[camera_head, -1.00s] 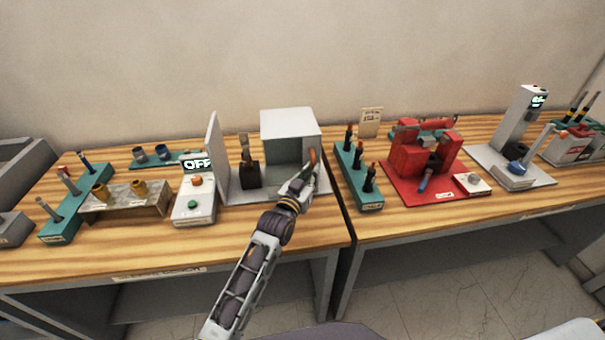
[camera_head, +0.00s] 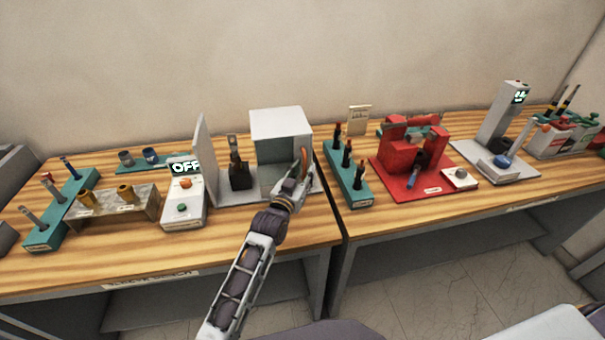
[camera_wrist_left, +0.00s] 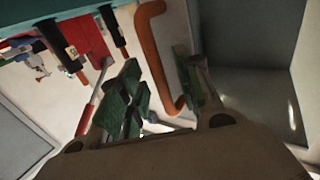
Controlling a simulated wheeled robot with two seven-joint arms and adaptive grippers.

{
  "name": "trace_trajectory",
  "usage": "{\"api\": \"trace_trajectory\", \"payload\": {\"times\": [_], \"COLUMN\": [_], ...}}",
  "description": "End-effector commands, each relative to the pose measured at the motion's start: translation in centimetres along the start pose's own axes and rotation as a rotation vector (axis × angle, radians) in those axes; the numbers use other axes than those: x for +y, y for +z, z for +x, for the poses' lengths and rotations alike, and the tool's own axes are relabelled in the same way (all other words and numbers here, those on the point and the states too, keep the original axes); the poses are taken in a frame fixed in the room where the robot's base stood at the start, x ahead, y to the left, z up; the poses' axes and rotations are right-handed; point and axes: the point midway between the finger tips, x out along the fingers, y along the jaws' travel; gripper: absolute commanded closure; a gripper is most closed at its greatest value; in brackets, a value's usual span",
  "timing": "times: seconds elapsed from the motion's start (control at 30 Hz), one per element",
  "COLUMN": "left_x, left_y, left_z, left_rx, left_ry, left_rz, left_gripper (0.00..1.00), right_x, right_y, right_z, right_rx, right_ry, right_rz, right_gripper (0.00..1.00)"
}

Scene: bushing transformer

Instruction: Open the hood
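The hood (camera_head: 280,122) is a white-grey box on a grey base, right of a dark upright device (camera_head: 239,174). Its near side shows a grey hollow. An orange-red handle (camera_head: 305,160) is on its right side; it appears large in the left wrist view as a bent orange bar (camera_wrist_left: 156,60). My left gripper (camera_head: 298,182) is at this handle, in front of the hood's right side. In the left wrist view its green-padded fingers (camera_wrist_left: 160,100) stand apart, with the bar between them and a gap visible. Whether a pad touches the bar is unclear. My right gripper is not in view.
A white upright panel (camera_head: 202,155) and a control box reading OFF (camera_head: 183,200) stand left of the device. A teal rack (camera_head: 347,175) with several dark tools is close on the right, then a red fixture (camera_head: 410,160). Bare wood lies in front.

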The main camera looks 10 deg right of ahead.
Motion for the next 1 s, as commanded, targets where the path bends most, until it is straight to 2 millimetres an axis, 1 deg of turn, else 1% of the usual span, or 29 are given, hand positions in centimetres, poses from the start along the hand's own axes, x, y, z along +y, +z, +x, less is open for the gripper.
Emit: {"api": "trace_trajectory", "payload": {"times": [0.17, 0.37, 0.57, 1.0], "left_x": [0.0, -0.1, 0.0, 0.0], "left_y": [0.0, 0.1, 0.1, 0.1], "left_z": [-0.2, -1.2, -2.9, -7.6], "left_rx": [0.000, -0.002, -0.002, -0.001], "left_ry": [0.000, -0.001, 0.000, 0.000], "left_rz": [0.000, 0.000, 0.001, 0.001], "left_gripper": [0.66, 0.66, 0.66, 0.66], "right_x": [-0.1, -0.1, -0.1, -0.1], "right_y": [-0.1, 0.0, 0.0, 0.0], "right_z": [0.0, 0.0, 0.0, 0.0], "right_rx": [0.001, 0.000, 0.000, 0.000], "right_ry": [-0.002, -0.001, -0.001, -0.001], "right_rz": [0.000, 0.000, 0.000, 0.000], "right_gripper": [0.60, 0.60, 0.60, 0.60]}}
